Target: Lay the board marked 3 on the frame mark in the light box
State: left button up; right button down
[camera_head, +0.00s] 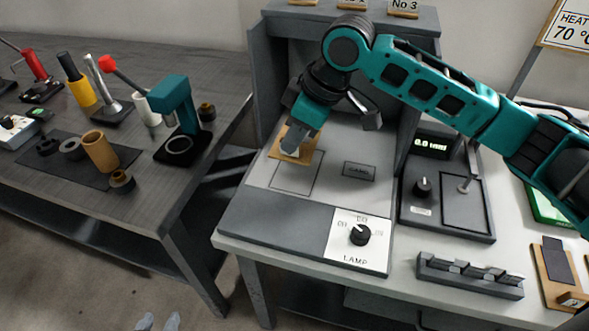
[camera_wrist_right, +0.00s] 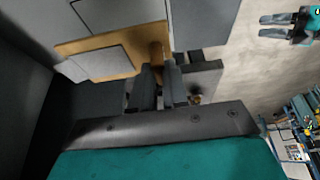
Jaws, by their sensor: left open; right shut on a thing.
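My right gripper (camera_head: 290,147) is shut on a tan board (camera_head: 305,144) with a grey panel, inside the light box (camera_head: 233,215). In the right wrist view the fingers (camera_wrist_right: 162,88) grip a tab at the edge of the board (camera_wrist_right: 125,63). No number on it can be read. The frame mark (camera_head: 296,180), a thin dark outline on the box's grey floor, lies just in front of the board in the head view. I cannot tell whether the board touches the floor. My left gripper (camera_head: 158,322) is open and empty at the bottom edge; it also shows in the right wrist view (camera_wrist_right: 272,25).
A dark labelled plate (camera_head: 358,171) lies right of the mark. A lamp dial (camera_head: 360,234) is at the box's front. A meter (camera_head: 435,180), a slotted grey rack (camera_head: 470,275) and another tan board (camera_head: 556,272) stand to the right. The left table (camera_head: 190,65) holds tools.

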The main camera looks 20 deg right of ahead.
aim_at(300, 158)
notch_tip(300, 158, down, 8)
jog(key=shift+f+b, duration=0.1)
jog(key=shift+b, duration=0.45)
pick_arm(q)
jog(key=shift+w+d+f, duration=0.25)
jog(key=shift+w+f, duration=0.05)
jog(key=shift+w, duration=0.1)
pick_arm(e)
jog(key=shift+f, duration=0.1)
pick_arm(q)
jog(key=shift+r, duration=0.1)
pick_arm(e)
jog(key=shift+f, duration=0.1)
jog(key=c, duration=1.1)
grip_release()
pick_arm(q)
jog(key=shift+s+a, duration=0.15)
jog(key=shift+f, duration=0.25)
jog(key=shift+s+a+r+p, duration=0.15)
jog(key=shift+r+p, duration=0.65)
jog(key=shift+p, duration=0.2)
pick_arm(e)
jog(key=v, duration=1.2)
